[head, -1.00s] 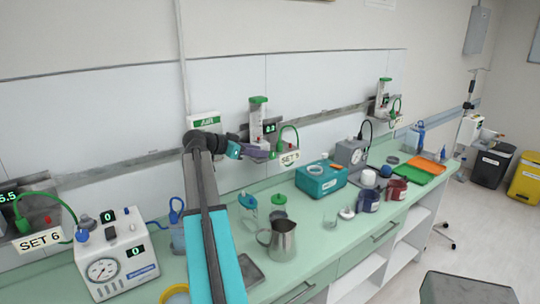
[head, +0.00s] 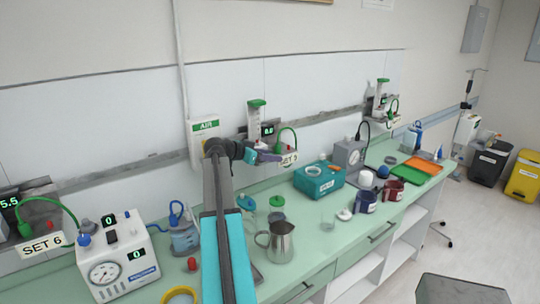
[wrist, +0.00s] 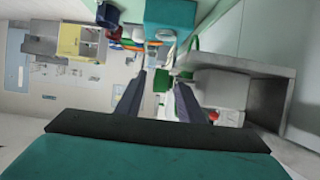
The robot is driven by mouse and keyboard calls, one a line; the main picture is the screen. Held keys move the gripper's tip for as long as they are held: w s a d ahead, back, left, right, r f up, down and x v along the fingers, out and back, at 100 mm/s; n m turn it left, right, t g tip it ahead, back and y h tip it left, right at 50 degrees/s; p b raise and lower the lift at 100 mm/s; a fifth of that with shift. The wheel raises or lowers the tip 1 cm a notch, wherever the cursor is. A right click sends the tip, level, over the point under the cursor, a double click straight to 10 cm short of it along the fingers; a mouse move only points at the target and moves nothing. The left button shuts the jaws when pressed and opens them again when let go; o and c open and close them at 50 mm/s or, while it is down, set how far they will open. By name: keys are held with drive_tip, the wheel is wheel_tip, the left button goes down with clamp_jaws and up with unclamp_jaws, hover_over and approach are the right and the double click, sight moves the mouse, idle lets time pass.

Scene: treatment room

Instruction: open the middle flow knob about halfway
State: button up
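The middle flowmeter (head: 256,117) stands on the back wall rail, a clear tube with a green top. A small green-lit display (head: 267,129) is beside it; its digits are too small to read surely. The label below seems to read SET 5 (head: 289,159). My gripper (head: 263,156) is at the flowmeter's lower end, and its knob is hidden there. In the wrist view my gripper's two dark fingers (wrist: 161,80) are apart, with green and white parts showing between and beyond them. I cannot tell whether they touch the knob.
A white AIR box (head: 205,130) is on the wall left of the flowmeter. Another flowmeter (head: 381,98) is farther right. Below stand a metal jug (head: 280,242), a teal box (head: 319,180) and a white gauge unit (head: 117,260). A green hose (head: 295,138) loops close beside my gripper.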

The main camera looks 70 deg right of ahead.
drive_tip(key=shift+c, duration=0.2)
clamp_jaws()
drive_tip(key=shift+f, duration=0.1)
drive_tip(key=b, duration=0.2)
drive_tip(key=shift+s+f+g+h+b, duration=0.1)
drive_tip(key=shift+f+g+h+b, duration=0.2)
drive_tip(key=shift+h, duration=0.1)
drive_tip(key=g+h+b, duration=0.1)
drive_tip(key=h+b, duration=0.2)
drive_tip(key=b, duration=0.9)
drive_tip(key=shift+a+g, duration=0.1)
drive_tip(key=shift+g, duration=0.3)
drive_tip(key=shift+r+b, duration=0.1)
drive_tip(key=shift+b, duration=0.6)
drive_tip(key=shift+o, duration=0.2)
unclamp_jaws()
drive_tip(key=shift+a+r, duration=0.1)
drive_tip(key=shift+r, duration=0.05)
